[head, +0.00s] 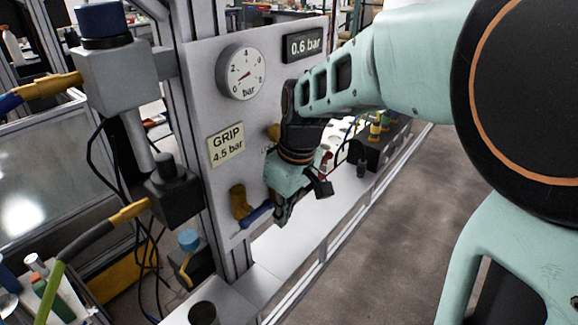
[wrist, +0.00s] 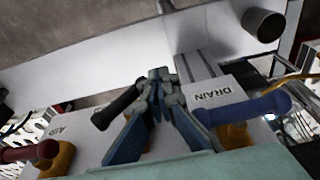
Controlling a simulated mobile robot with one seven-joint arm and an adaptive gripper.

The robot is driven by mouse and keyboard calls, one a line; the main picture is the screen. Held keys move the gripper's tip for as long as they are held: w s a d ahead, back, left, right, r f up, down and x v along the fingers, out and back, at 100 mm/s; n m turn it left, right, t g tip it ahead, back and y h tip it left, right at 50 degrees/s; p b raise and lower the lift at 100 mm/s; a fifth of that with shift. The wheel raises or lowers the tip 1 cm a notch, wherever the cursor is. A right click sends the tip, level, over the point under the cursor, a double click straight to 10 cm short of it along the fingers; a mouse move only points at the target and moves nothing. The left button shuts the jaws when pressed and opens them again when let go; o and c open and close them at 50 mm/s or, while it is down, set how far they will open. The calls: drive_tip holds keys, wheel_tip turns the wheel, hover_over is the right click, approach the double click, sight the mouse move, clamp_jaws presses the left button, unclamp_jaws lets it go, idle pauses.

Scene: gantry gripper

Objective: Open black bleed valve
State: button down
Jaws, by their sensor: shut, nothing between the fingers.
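The black bleed valve's handle (wrist: 121,104) shows in the wrist view as a dark bar just left of my fingers, partly covered by them. I cannot tell whether they touch. My gripper (wrist: 158,74) is shut and empty, its fingertips together between the black handle and the DRAIN valve's blue lever (wrist: 250,106). In the head view my gripper (head: 281,214) hangs in front of the panel (head: 205,100), close to the blue lever (head: 258,213). It and my wrist hide the black handle there.
The panel carries a dial gauge (head: 241,72), a display (head: 304,43) reading 0.6 bar and a label (head: 226,144) reading GRIP 4.5 bar. A red lever (wrist: 18,153) stands by the AIR marking. A dark cup (head: 203,313) stands on the ledge. The floor at right is clear.

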drive_tip(key=shift+r, duration=0.1)
drive_tip(key=shift+r+p, duration=0.6)
drive_tip(key=shift+r, duration=0.2)
